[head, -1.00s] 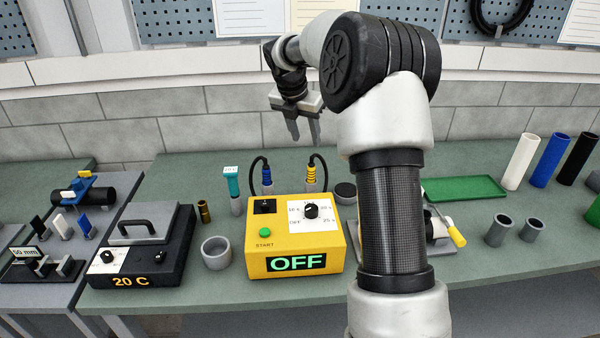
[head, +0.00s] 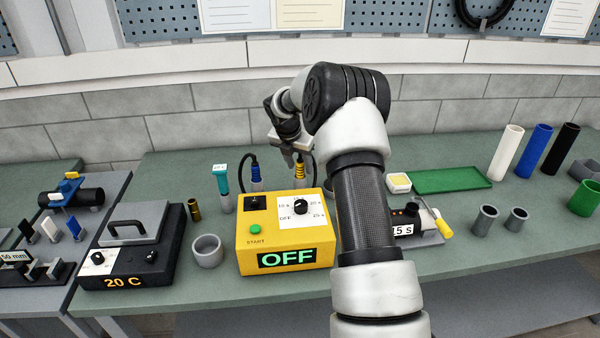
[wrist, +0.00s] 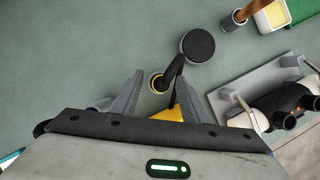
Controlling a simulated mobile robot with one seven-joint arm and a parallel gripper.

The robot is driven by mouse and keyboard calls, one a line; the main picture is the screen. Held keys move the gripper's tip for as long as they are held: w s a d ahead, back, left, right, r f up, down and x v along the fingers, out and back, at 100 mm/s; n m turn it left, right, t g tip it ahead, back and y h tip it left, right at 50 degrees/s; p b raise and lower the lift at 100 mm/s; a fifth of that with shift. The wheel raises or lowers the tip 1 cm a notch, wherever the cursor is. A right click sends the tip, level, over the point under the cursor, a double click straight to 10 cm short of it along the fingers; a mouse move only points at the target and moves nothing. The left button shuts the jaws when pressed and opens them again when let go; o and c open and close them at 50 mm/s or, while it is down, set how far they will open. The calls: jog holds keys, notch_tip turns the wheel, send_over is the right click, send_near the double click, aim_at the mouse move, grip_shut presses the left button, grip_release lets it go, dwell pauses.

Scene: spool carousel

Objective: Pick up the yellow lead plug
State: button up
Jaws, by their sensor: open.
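The yellow lead plug (head: 300,172) stands upright behind the yellow timer box (head: 286,240), with a black lead arching from its top. My gripper (head: 294,160) is open just above it in the head view, and its fingers partly cover the plug's upper part and lead. In the wrist view the plug's yellow ring (wrist: 156,83) shows between the two spread fingers of my gripper (wrist: 161,80), nearer the left finger. I cannot tell whether the fingers reach down to the plug's height.
A blue lead plug (head: 256,180) stands close to the left, beside a teal-topped tool (head: 221,180). A dark round disc (wrist: 198,46) lies close by in the wrist view. A grey-based fixture (wrist: 262,88) is to the right. The timer shows OFF.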

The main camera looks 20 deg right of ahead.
jog(key=shift+w+d+f, duration=0.1)
jog(key=shift+d+f, duration=0.1)
jog(key=shift+f, duration=0.25)
grip_shut()
jog(key=shift+r, duration=0.1)
